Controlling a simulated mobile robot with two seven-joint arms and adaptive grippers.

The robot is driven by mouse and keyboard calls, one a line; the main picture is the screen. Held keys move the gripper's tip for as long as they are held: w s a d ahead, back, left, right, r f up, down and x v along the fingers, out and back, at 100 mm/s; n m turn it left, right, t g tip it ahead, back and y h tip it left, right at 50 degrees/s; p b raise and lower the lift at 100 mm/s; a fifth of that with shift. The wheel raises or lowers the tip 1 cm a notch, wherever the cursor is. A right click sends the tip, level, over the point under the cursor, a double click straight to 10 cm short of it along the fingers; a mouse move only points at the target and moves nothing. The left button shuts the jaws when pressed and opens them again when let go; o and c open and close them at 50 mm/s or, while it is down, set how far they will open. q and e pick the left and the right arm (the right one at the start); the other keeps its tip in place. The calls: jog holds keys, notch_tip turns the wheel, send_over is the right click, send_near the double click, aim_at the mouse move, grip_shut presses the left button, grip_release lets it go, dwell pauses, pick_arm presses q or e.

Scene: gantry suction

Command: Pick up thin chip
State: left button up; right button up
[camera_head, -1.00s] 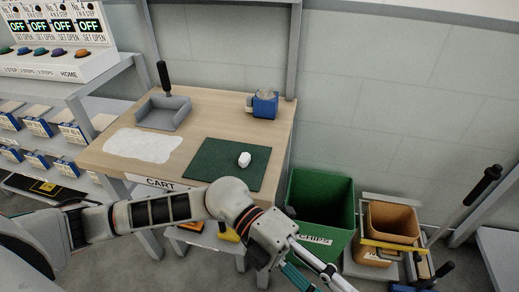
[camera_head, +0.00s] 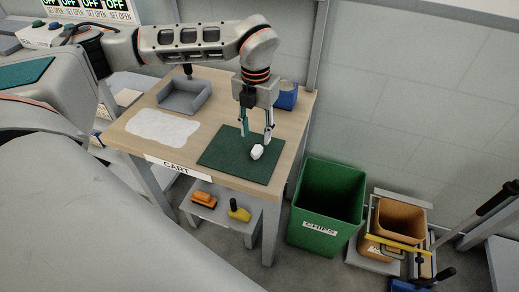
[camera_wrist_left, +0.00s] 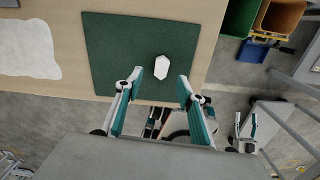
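A small white faceted piece (camera_head: 257,152) lies on the dark green mat (camera_head: 222,152) on the cart's wooden top. It also shows in the left wrist view (camera_wrist_left: 161,68) on the mat (camera_wrist_left: 110,45). No separate thin chip can be made out. My left gripper (camera_head: 256,138) points down over the mat, open and empty. Its fingertips are just behind the white piece in the head view. In the left wrist view the open fingers (camera_wrist_left: 160,85) stand on either side of the piece's line, slightly short of it. My right gripper (camera_wrist_left: 245,120) shows small in that view, its fingers apart.
A grey open tray (camera_head: 185,97), a white sheet (camera_head: 160,128) and a blue container (camera_head: 286,95) share the cart top (camera_head: 215,122). A green bin (camera_head: 325,205) and a brown bin (camera_head: 400,220) stand at the right. Orange and yellow tools lie on the lower shelf.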

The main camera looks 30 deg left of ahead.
aim_at(257, 149)
pick_arm(q)
notch_tip(257, 149, down, 6)
jog(key=shift+d+f+b, duration=0.1)
jog(key=shift+d+b, duration=0.05)
jog(key=shift+b, duration=0.15)
jog(key=c, duration=0.9)
